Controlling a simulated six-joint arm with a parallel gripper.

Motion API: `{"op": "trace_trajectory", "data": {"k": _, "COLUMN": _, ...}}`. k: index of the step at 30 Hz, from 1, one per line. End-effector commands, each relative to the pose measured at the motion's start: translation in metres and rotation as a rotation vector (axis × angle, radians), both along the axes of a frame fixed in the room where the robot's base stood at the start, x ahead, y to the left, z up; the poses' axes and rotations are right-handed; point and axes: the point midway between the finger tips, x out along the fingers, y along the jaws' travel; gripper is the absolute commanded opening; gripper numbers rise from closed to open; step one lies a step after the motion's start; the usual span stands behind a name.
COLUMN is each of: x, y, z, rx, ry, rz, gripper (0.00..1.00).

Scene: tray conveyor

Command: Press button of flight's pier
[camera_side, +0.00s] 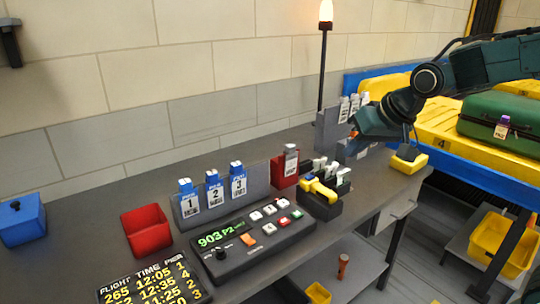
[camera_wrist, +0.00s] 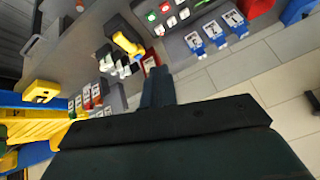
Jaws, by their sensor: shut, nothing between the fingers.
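The control panel (camera_side: 222,264) lies on the grey bench in the side view. Its green display (camera_side: 213,240) reads 903 and P2. It carries white buttons (camera_side: 270,210), a red button (camera_side: 284,220), a green button (camera_side: 297,214) and an orange button (camera_side: 249,241); their labels are too small to read. The flight board (camera_side: 150,284), cut off at the bottom, lists flight, time and pier. My gripper (camera_side: 362,126) is above the back right of the bench, well away from the panel. In the wrist view my gripper (camera_wrist: 158,76) is shut and empty; panel buttons (camera_wrist: 172,21) show beyond it.
Numbered blue-topped tags (camera_side: 212,190) stand behind the panel. A red holder (camera_side: 284,174) and a dark tray with a yellow-handled tool (camera_side: 318,188) lie between the panel and my gripper. A red bin (camera_side: 147,232) stands left. A conveyor carries a green case (camera_side: 497,120) at right.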

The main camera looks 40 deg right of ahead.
Motion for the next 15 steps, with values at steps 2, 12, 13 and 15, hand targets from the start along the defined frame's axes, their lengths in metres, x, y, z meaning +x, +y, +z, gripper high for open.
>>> {"op": "trace_trajectory", "data": {"k": 2, "x": 0.017, "y": 0.0, "z": -0.006, "rx": 0.016, "ry": -0.005, "rz": -0.017, "gripper": 0.0}}
{"op": "trace_trajectory", "data": {"k": 12, "x": 0.083, "y": 0.001, "z": -0.035, "rx": 0.093, "ry": -0.045, "rz": -0.095, "gripper": 0.0}}
{"op": "trace_trajectory", "data": {"k": 13, "x": 0.088, "y": 0.001, "z": -0.038, "rx": 0.1, "ry": -0.05, "rz": -0.101, "gripper": 0.0}}
{"op": "trace_trajectory", "data": {"k": 15, "x": 0.101, "y": 0.001, "z": -0.046, "rx": 0.116, "ry": -0.058, "rz": -0.117, "gripper": 0.0}}
